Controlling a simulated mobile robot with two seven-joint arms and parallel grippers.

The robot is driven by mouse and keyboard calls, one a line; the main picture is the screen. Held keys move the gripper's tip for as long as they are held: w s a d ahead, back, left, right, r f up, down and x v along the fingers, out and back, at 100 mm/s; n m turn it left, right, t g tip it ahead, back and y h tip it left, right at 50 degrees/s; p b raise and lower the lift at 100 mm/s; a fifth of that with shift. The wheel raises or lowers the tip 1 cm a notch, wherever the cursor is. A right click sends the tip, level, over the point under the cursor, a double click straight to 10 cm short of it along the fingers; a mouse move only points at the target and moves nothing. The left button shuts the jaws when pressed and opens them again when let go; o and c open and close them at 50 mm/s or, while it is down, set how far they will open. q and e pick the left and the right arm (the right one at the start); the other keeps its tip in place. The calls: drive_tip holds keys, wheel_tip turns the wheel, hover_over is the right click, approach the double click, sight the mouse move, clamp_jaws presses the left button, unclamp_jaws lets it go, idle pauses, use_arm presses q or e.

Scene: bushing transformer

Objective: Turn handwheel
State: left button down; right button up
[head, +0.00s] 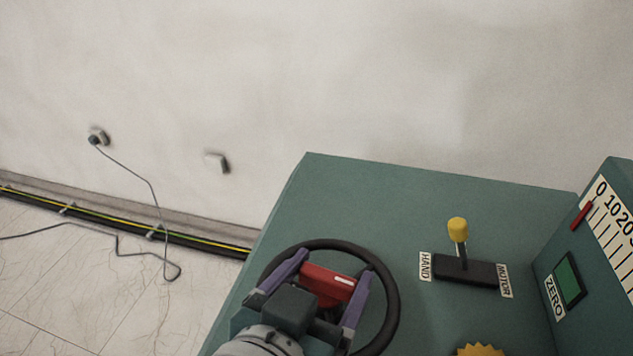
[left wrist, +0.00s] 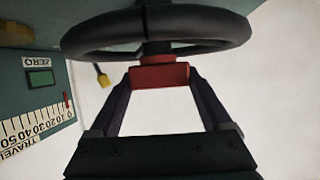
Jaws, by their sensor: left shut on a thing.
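The handwheel (head: 392,303) is a black ring on top of a green machine cabinet. It shows at the top of the left wrist view (left wrist: 95,35). A red block (head: 335,285) is at the wheel's middle and also shows in the left wrist view (left wrist: 160,76). My left gripper (head: 331,266) has one purple finger on each side of the red block and is shut on it. The gripper covers part of the wheel. My right gripper is not in view.
A yellow-knobbed lever (head: 458,229) stands between HAND and MOTOR labels, right of the wheel. A raised box (head: 590,250) with a scale, red pointer and green ZERO button is at the far right. A yellow toothed part (head: 479,350) is at the lower edge.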

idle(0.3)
use_arm(q)
unclamp_jaws()
drive_tip(key=shift+s+a+r, duration=0.15)
drive_tip(key=shift+s, duration=0.1)
drive_tip(key=p+v, duration=0.1)
drive_tip(key=v, duration=0.8)
drive_tip(key=shift+p, duration=0.4)
drive_tip(key=shift+s, duration=0.1)
